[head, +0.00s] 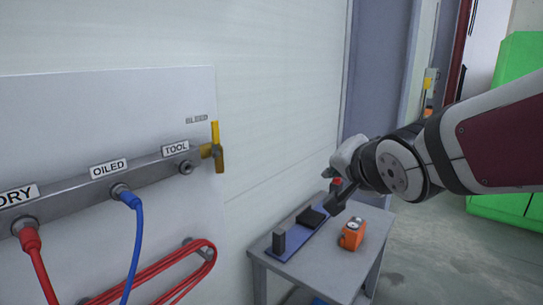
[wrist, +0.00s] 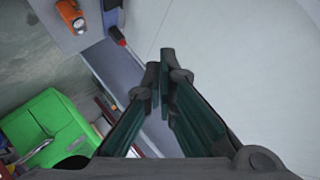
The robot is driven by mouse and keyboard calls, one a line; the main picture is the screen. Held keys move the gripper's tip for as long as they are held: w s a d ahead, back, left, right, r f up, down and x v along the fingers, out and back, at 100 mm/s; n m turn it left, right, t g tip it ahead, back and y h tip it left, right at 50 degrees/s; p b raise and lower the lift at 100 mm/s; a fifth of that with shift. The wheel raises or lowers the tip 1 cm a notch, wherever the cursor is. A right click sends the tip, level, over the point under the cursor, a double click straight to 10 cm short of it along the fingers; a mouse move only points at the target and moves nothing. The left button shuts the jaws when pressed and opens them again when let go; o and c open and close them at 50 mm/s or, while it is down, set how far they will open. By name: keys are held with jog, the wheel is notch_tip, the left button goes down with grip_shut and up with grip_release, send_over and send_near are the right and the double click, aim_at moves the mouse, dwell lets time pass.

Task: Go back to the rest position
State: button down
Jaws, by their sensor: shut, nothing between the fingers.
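My gripper (wrist: 161,72) shows in the wrist view with its two dark fingertips together and nothing between them. In the head view my arm reaches in from the right, and the gripper (head: 338,205) hangs in front of the small grey table (head: 372,248). It looks apart from the tabletop, though its exact height is hard to tell. The wrist and gripper hide part of the table's far end.
An orange device (head: 352,234) and a blue tray (head: 292,240) with dark blocks are on the table. At left, a wall panel carries an air manifold (head: 150,172) with a yellow valve (head: 216,148), red and blue hoses. A green cabinet (head: 513,130) stands right; floor between is clear.

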jog(key=s+d+f+n+g, duration=0.2)
jog(key=s, duration=0.5)
jog(key=s+d+f+n+g+h, duration=0.1)
jog(key=s+d+f+n+g, duration=0.1)
jog(key=s, duration=0.6)
jog(key=s+d+f+n+g, duration=0.3)
jog(key=s, duration=0.5)
jog(key=shift+s+n+h, duration=0.2)
jog(key=shift+n+h, duration=0.1)
jog(key=shift+n, duration=0.1)
